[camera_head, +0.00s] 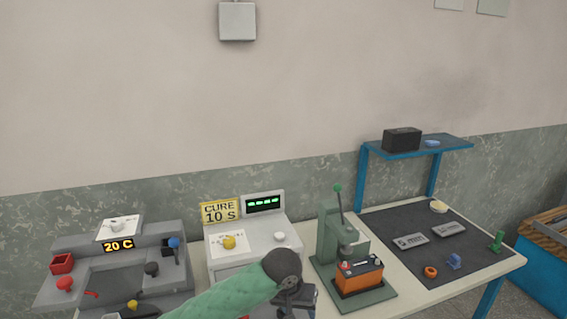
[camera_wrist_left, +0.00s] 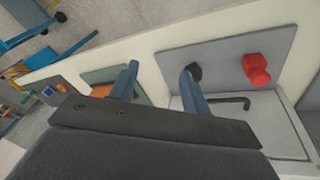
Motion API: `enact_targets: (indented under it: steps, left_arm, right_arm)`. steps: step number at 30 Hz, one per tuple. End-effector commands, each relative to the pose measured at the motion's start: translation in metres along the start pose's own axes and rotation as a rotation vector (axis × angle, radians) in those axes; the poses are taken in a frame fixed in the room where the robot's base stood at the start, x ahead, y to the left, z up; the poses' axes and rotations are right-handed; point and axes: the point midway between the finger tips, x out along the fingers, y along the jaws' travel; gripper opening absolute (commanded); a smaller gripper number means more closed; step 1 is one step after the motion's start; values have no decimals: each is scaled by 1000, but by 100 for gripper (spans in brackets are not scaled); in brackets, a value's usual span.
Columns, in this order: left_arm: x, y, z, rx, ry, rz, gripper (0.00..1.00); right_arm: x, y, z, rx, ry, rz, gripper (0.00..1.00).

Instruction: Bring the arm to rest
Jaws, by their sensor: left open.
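My left arm, in a green sleeve (camera_head: 225,293), reaches in from the bottom of the head view. Its gripper (camera_head: 297,301) is over the front of the bench, left of the green press. In the left wrist view the gripper's (camera_wrist_left: 160,75) two blue-grey fingers stand apart with nothing between them. My right gripper is in neither view.
The green press (camera_head: 331,236) has an orange battery (camera_head: 360,280) at its base. The white cure machine (camera_head: 262,240) stands behind my arm, and a grey 20 C station (camera_head: 70,243) at left. A dark mat (camera_head: 468,262) with small parts lies at right.

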Motion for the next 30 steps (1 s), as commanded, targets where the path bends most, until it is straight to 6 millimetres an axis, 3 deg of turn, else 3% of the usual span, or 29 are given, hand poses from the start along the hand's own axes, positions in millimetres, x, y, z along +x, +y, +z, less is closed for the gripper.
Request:
enact_targets:
  steps: [7, 14, 23, 30]
  left_arm:
    - [14, 9, 34, 34, 42, 80, 47]
    - [22, 5, 62, 42, 91, 124, 47]
    - [32, -16, 103, 30, 149, 136, 47]
    - [39, -45, 143, 7, 179, 107, 47]
  right_arm:
    - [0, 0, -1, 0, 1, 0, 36]
    - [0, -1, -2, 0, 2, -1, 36]
    - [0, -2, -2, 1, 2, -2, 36]
    - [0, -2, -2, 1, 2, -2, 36]
